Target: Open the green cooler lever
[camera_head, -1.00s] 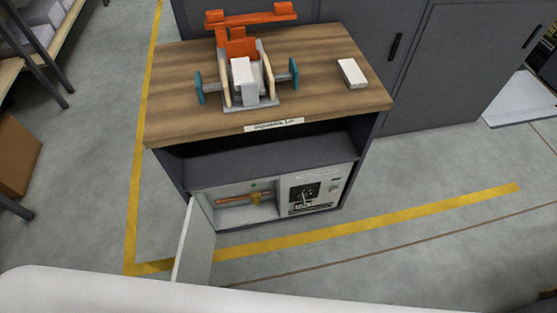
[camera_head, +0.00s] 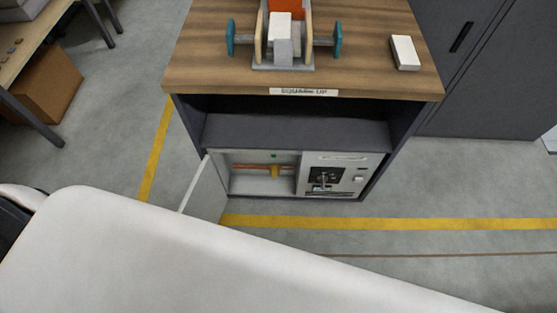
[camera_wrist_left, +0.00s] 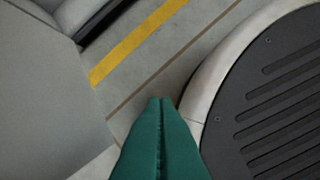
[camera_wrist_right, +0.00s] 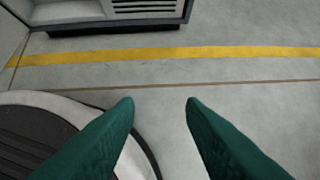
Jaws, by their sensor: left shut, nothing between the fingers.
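A white unit (camera_head: 329,158) sits low inside a dark cabinet. Its left bay is open and its door (camera_head: 205,187) is swung out to the left. In the bay are an orange bar (camera_head: 250,167) with a yellow piece (camera_head: 275,171) and a tiny green spot (camera_head: 273,156). I cannot tell which part is the green cooler lever. My left gripper (camera_wrist_left: 160,100) is shut and empty above the floor. My right gripper (camera_wrist_right: 160,103) is open and empty over the floor, short of the cabinet's lower edge (camera_wrist_right: 115,14). Neither gripper shows in the head view.
The cabinet's wooden top (camera_head: 200,65) carries a device with teal knobs (camera_head: 338,39) and a white block (camera_head: 405,52). An open shelf (camera_head: 290,132) is above the unit. A cardboard box (camera_head: 48,88) stands at left. Floor with a yellow line (camera_head: 400,224) is clear in front.

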